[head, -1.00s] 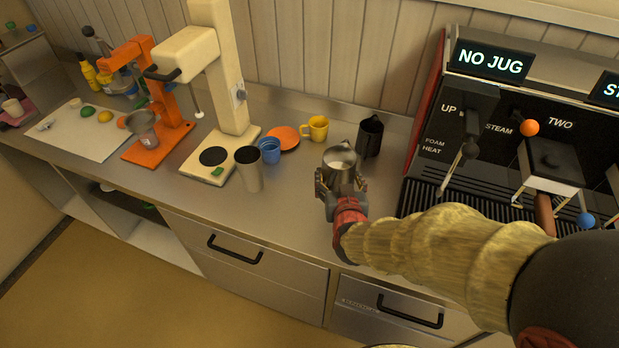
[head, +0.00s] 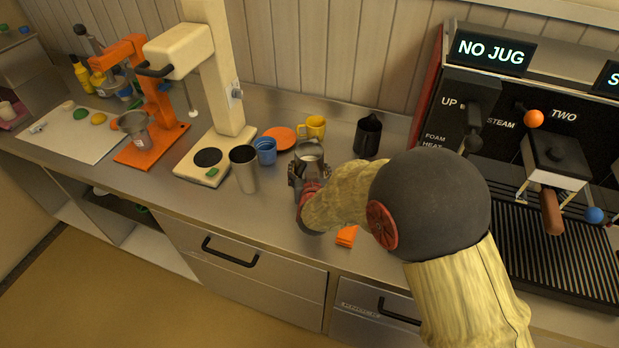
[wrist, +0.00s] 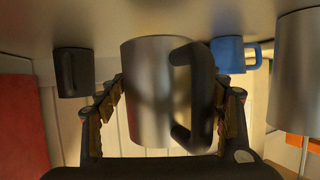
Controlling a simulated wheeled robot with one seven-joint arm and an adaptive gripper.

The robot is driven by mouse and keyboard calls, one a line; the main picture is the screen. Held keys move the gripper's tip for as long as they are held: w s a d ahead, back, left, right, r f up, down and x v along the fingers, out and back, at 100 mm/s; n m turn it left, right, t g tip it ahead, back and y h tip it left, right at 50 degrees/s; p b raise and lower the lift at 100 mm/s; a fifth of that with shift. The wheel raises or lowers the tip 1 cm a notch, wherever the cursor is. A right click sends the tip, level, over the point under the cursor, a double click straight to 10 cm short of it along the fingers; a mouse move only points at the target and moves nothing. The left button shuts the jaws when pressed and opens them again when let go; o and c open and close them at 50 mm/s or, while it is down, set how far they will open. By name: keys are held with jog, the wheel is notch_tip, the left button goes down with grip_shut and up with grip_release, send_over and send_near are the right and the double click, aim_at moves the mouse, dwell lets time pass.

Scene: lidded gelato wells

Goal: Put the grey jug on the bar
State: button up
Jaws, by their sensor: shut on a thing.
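The grey jug (head: 309,152) is a metal jug with a pale inside, near the middle of the counter in the head view. My gripper (head: 308,175) is shut on it, one finger on each side.
A black jug (head: 367,137) stands right of the grey jug. An orange cloth (head: 347,236) lies in front. The espresso machine (head: 545,120) stands right. Front-left counter is clear.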

jog(key=shift+f+b, duration=0.55)
jog(key=shift+f, duration=1)
jog(key=shift+f, duration=0.2)
jog(key=o, duration=1.3)
jog(key=shift+r, duration=0.25)
jog(key=p+v, duration=0.2)
jog(key=v, duration=1)
jog(key=shift+a+p, duration=0.1)
jog(key=shift+p, duration=0.2)
